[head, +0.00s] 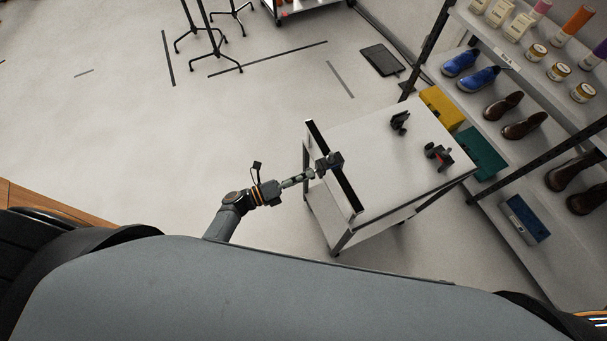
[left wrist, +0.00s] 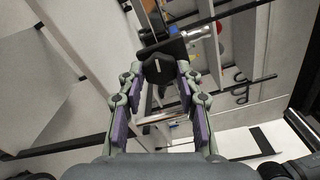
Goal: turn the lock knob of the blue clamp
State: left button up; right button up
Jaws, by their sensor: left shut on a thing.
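A dark clamp (head: 333,160) sits on the black rail at the near side of a white cart; I cannot make out any blue on it. My left gripper (head: 312,174) reaches it from the left. In the left wrist view, the fingers of my left gripper (left wrist: 157,78) are closed around a black knob (left wrist: 158,70) with a small light mark. The knob lies between the fingertips, and they cover its sides. My right gripper is not in view.
The white cart top (head: 375,155) also carries a black clamp (head: 400,120) and a dark clamp with red (head: 438,155). A shelf rack with blue shoes (head: 478,78), brown shoes and bottles stands at the right. The floor left of the cart is clear near my arm.

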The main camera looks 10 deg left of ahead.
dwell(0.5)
pick_arm(q)
jog(key=o, duration=1.2)
jog(key=shift+c, duration=0.2)
jog(key=v, duration=1.2)
